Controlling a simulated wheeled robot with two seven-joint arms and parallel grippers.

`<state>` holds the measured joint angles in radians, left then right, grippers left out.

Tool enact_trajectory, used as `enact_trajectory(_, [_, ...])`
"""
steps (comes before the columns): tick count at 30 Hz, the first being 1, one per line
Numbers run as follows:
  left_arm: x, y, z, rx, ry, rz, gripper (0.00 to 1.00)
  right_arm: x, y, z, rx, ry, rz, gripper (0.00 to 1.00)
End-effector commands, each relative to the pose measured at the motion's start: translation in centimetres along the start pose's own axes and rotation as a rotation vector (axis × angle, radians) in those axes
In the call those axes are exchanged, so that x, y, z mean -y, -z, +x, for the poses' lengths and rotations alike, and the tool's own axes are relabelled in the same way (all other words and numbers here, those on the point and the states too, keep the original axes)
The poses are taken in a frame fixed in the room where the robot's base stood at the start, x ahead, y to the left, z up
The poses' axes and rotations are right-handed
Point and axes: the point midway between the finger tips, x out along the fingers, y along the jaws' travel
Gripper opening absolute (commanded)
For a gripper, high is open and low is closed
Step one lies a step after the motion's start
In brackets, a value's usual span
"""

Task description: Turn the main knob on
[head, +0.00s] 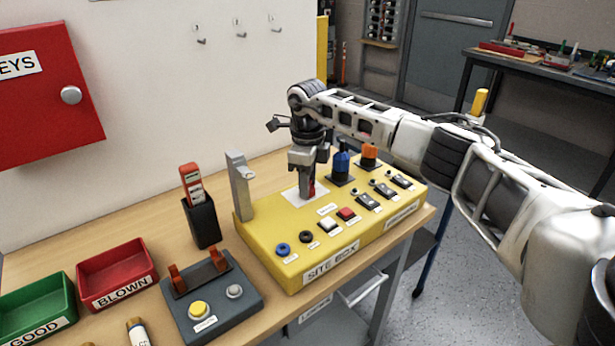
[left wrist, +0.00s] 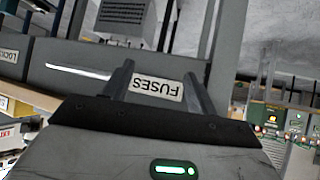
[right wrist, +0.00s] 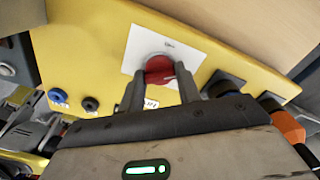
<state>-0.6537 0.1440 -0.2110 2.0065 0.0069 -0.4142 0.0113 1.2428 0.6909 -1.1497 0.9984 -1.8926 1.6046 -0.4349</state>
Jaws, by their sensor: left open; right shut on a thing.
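The yellow site box (head: 277,262) stands on the wooden bench. The main knob is red and sits on a white plate on the box top; in the right wrist view the knob (right wrist: 160,70) shows between my fingers. My right gripper (head: 307,190) points down over the plate and is shut on the knob, which it mostly hides in the head view. A white pointer mark shows on the knob in the right wrist view. My left gripper (left wrist: 160,85) is open and empty, facing a grey drawer labelled FUSES (left wrist: 155,87); it is not in the head view.
A blue connector (head: 341,165) and an orange connector (head: 369,155) stand on the box close to my right gripper. A grey lever post (head: 240,185) stands at the box's left end. A fuse tester (head: 211,300) and red bin (head: 117,272) are left of it.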

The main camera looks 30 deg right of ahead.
Motion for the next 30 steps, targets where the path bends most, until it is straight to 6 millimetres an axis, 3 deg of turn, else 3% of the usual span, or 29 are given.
enact_trajectory(15, [0.21, 0.45, -0.69, 0.006, 0.009, -0.002, 0.58, 0.09, -0.04, -0.25, 0.002, 0.003, 0.442, 0.11])
enact_trajectory(30, [0.33, 0.32, -0.86, 0.015, 0.012, -0.002, 0.58, 0.09, -0.04, -0.16, 0.003, 0.003, 0.616, 0.11])
